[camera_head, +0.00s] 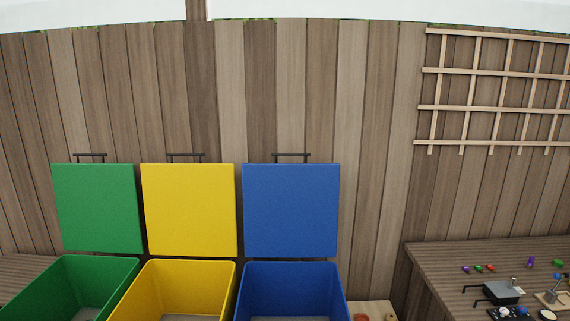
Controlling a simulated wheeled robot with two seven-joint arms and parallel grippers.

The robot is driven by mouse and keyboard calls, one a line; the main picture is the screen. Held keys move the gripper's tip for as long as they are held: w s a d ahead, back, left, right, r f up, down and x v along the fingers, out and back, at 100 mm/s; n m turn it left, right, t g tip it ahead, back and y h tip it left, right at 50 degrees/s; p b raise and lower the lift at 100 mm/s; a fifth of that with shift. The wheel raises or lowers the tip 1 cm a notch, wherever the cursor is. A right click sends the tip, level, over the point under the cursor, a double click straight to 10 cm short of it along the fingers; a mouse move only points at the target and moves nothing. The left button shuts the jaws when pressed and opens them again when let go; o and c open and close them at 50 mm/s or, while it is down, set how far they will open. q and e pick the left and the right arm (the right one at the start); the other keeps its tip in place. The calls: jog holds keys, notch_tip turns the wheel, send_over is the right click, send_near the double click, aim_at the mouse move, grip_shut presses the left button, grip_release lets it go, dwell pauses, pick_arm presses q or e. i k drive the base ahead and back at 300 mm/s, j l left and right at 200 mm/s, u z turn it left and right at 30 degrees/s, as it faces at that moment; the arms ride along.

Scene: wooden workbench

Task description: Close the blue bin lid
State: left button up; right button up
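The blue bin (291,276) stands at the bottom middle of the head view, to the right of the yellow bin. Its blue lid (291,210) is open and stands upright behind the bin's opening. A dark handle (291,156) sticks up at the lid's top edge. The lower part of the bin is cut off by the picture's edge. Neither of my grippers is in view.
A yellow bin (187,270) and a green bin (95,268) stand to the left, lids upright. A wooden workbench (440,257) with small tools is at the right. A wooden wall (290,80) with a trellis (478,107) is behind.

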aim_at(290, 209)
jog(key=i+l+u, duration=0.15)
jog(key=i+l, duration=0.15)
jog(key=i+l+u, duration=0.15)
jog(key=i+l, duration=0.15)
jog(key=l, duration=0.25)
